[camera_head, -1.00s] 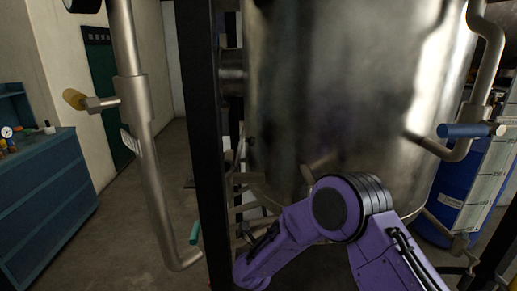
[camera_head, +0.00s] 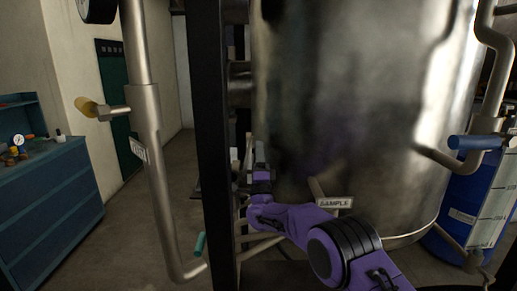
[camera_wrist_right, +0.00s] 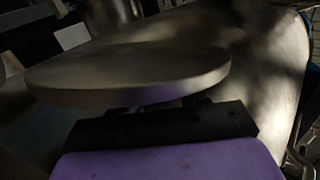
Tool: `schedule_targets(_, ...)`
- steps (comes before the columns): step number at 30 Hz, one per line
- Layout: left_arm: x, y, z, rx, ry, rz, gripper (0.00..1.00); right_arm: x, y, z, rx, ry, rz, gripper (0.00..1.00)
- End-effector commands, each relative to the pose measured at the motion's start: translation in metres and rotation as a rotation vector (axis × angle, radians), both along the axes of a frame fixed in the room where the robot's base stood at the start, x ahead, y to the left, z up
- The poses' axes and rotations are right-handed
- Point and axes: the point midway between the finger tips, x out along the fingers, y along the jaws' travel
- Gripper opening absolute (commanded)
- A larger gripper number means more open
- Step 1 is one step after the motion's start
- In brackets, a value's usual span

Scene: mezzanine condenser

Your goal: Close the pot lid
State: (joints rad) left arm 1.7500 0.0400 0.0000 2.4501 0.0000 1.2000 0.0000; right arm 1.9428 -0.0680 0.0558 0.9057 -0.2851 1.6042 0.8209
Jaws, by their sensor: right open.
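The pot is a large shiny steel vessel (camera_head: 350,100) that fills the middle of the head view; its top is out of frame. No lid shows in the head view. In the right wrist view a flat, round, pale disc (camera_wrist_right: 130,72) stands right in front of the gripper; it may be the lid. My right gripper (camera_head: 259,150) is beside the vessel's lower left side, near the black post. It is open. In the right wrist view the disc hides its fingertips, so I cannot tell whether they touch it. My left gripper is out of view.
A black post (camera_head: 211,130) and a steel pipe (camera_head: 148,130) with a yellow-handled valve (camera_head: 88,107) stand left of the vessel. A blue-handled valve (camera_head: 475,142) and a blue drum (camera_head: 470,195) are at right. A blue cabinet (camera_head: 45,200) stands far left, with open floor before it.

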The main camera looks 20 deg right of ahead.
Motion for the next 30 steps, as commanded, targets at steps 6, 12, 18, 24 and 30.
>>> schedule_targets(6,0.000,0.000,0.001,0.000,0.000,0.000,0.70,0.004,-0.001,0.003,0.001,0.002,-0.001,0.44)
schedule_targets(12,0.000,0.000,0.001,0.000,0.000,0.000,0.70,0.003,-0.001,0.003,0.000,0.002,-0.001,0.15)
schedule_targets(18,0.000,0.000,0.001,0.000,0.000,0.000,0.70,0.003,-0.001,0.002,-0.001,0.002,-0.001,0.00)
schedule_targets(24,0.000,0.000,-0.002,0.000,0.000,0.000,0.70,0.004,0.002,0.004,-0.036,0.013,-0.001,0.00)
schedule_targets(30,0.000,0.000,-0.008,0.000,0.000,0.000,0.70,0.004,0.013,0.008,-0.140,0.042,-0.001,0.00)
